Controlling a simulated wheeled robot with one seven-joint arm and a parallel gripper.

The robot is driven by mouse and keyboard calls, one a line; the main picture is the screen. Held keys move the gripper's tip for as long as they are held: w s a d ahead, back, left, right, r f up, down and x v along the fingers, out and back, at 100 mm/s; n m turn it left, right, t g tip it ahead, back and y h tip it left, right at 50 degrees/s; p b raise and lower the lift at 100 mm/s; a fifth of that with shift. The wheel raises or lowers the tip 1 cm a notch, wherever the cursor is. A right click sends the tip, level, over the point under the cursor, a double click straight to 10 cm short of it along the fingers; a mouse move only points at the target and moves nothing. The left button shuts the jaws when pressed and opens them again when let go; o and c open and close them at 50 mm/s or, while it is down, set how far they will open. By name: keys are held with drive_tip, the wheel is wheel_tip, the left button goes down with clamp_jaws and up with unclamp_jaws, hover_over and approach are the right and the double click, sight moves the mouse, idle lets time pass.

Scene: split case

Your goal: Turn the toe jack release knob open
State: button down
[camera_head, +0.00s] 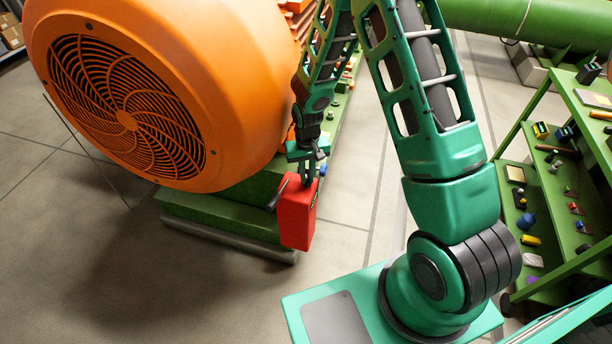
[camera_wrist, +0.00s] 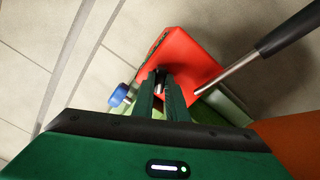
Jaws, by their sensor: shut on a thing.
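The red toe jack (camera_head: 298,213) stands upright at the near end of the green base, below the orange motor. Its red body (camera_wrist: 190,62) fills the upper middle of the wrist view, with a dark lever handle (camera_wrist: 285,35) sticking out to the right. My gripper (camera_head: 308,180) points down at the top of the jack. In the wrist view my gripper's fingers (camera_wrist: 162,90) are close together on a small dark and silvery knob (camera_wrist: 160,80) at the jack. The fingers hide most of that knob, and its turn angle cannot be told.
A blue round part (camera_wrist: 121,95) sits just left of the fingers. The orange motor (camera_head: 230,90) on its green base (camera_head: 215,215) stands close to the left of my arm. A green shelf rack (camera_head: 540,200) with small items is at right. Floor in front is clear.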

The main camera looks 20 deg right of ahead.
drive_tip(key=shift+w, duration=0.15)
idle(0.3)
drive_tip(key=c, duration=1.8)
unclamp_jaws()
drive_tip(key=shift+o, duration=0.2)
drive_tip(key=shift+r, duration=0.1)
wheel_tip(320, 180, up, 11)
drive_tip(key=shift+f, duration=0.2)
